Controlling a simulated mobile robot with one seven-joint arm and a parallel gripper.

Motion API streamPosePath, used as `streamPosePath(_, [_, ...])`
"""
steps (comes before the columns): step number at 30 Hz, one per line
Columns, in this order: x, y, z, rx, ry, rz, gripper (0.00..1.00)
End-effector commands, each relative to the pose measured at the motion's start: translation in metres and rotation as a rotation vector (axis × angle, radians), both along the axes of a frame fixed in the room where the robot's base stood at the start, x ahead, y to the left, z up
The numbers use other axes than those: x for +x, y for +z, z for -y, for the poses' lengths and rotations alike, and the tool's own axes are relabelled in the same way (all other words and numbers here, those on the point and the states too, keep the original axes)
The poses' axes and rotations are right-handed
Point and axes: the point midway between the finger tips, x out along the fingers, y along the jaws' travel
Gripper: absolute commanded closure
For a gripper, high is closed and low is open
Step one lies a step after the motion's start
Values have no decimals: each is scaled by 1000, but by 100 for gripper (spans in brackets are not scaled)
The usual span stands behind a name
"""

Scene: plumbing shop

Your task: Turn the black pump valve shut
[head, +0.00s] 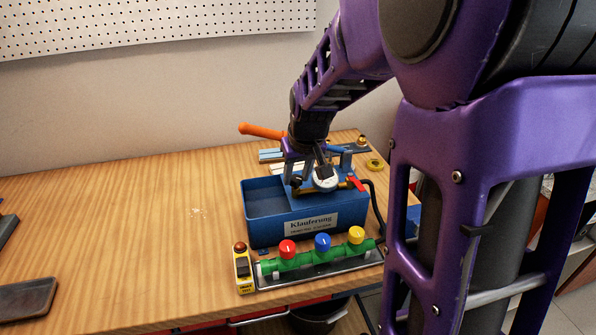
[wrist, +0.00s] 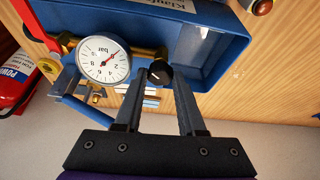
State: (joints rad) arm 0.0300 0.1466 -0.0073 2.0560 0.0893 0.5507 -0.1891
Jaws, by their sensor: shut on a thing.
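The blue test pump (head: 262,228), labelled "Klauferung", stands on the wooden bench. Its black pump valve (wrist: 159,74) is a small round knob with a pale mark, beside the white pressure gauge (wrist: 104,59). The gauge also shows in the head view (head: 326,179); its red needle points up and to the right in the wrist view. My gripper (wrist: 160,81) is shut on the black valve, one finger on each side. In the head view my gripper (head: 297,172) reaches down over the pump and mostly hides the valve.
A green manifold with red (head: 287,249), blue (head: 322,242) and yellow (head: 356,235) knobs lies in front of the pump. A yellow device (head: 243,271) stands left of it. The orange lever grip (head: 262,131) extends behind my gripper. The bench's left middle is clear.

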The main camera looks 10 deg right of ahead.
Motion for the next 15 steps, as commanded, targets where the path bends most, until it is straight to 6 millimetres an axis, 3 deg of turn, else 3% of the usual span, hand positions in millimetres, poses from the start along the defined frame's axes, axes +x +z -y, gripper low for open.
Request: streamPosePath(15, [3,-2,-6,1,-484,7,100])
